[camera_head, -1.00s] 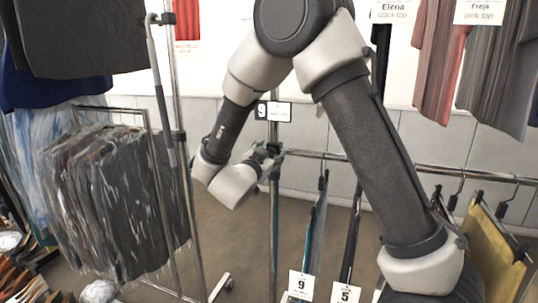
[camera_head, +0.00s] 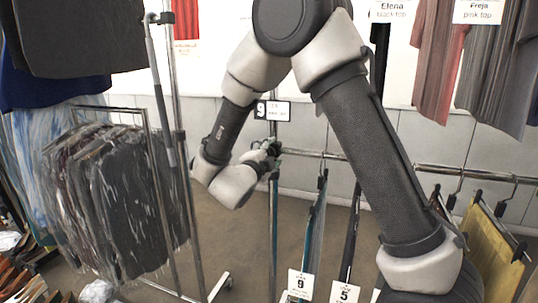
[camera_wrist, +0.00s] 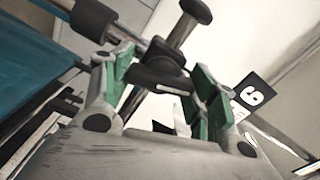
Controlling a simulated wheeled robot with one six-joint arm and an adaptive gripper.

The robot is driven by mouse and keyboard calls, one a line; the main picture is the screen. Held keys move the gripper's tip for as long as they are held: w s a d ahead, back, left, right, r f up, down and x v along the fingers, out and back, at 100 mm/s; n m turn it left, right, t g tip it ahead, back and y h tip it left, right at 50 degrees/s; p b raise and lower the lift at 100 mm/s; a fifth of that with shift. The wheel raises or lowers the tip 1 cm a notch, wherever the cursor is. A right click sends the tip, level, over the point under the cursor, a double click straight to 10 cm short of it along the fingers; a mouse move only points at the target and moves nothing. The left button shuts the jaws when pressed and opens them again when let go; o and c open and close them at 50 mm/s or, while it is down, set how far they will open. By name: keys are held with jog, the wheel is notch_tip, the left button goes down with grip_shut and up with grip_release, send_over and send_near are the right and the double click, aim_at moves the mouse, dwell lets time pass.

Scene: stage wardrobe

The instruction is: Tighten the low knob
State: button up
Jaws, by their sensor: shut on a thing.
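The low knob (camera_wrist: 158,76) is black and bar-shaped in the wrist view, at a joint of the chrome rack. My gripper (camera_wrist: 165,85) has its green-padded fingers on either side of this knob and is shut on it. In the head view my gripper (camera_head: 268,152) is at the upright post (camera_head: 274,225), about where the rail meets it. The knob is too small and too covered by the gripper to make out there. The exact contact of the pads with the knob is partly hidden.
A sign with a 9 (camera_head: 272,110) is fixed on the post above my gripper. A rail (camera_head: 430,168) runs right, with hanging garments and tags 9 (camera_head: 300,283) and 5 (camera_head: 345,292). A rack of dark clothes (camera_head: 110,190) stands left. Bare floor lies between.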

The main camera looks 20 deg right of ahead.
jog(key=shift+f+m, duration=0.1)
jog(key=shift+m, duration=1.4)
jog(key=o, duration=1)
jog(key=shift+o, duration=0.2)
jog(key=v, duration=1.2)
